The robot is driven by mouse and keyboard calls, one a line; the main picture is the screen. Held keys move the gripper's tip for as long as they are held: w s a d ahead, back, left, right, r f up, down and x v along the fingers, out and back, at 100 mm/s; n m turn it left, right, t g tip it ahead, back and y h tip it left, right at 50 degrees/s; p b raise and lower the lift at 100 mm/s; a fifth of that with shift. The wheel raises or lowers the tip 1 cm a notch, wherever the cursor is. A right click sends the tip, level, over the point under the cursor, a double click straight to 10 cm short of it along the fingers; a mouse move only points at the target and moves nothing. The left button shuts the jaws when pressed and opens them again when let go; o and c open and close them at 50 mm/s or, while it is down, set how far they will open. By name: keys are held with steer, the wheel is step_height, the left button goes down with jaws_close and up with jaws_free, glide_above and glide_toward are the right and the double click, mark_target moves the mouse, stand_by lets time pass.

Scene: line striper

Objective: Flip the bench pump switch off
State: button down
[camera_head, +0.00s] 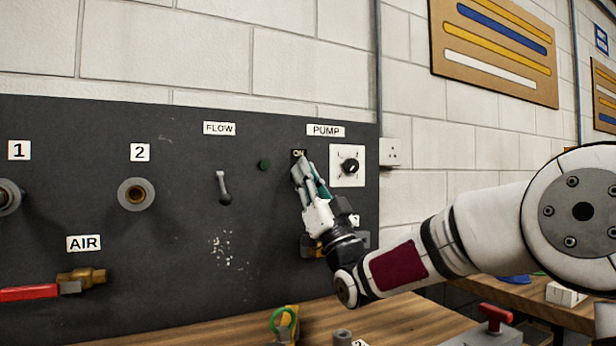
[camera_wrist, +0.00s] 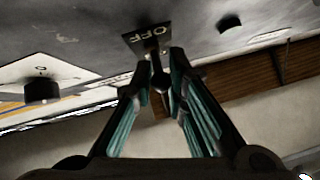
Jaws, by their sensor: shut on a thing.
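The pump switch sits on the dark panel (camera_head: 180,228) below the PUMP label (camera_head: 325,131). Its ON mark (camera_head: 298,153) shows just above my fingertips in the head view. In the wrist view, the switch plate (camera_wrist: 146,38) carries an upside-down OFF mark, and a short lever (camera_wrist: 157,68) stands out between the fingers. My gripper (camera_head: 301,168) is at the switch, its teal-padded fingers closed around the lever; it also shows in the wrist view (camera_wrist: 159,84). The fingers hide most of the switch in the head view, so the lever's tilt is unclear.
A dial knob (camera_head: 350,166) on a white plate is close right of my gripper. A small dark green round part (camera_head: 264,165) and the FLOW lever (camera_head: 223,188) are to the left. Fittings and a red-handled valve (camera_head: 30,293) are further left. A wooden bench (camera_head: 390,322) lies below.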

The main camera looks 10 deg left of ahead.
steer(key=shift+s+a, duration=0.1)
steer(key=shift+a, duration=0.1)
steer(key=c, duration=1.6)
jaws_free()
steer(key=shift+d+f, duration=0.1)
steer(key=v, duration=0.7)
steer(key=shift+s+d+f, duration=0.1)
steer(key=shift+s+f, duration=0.05)
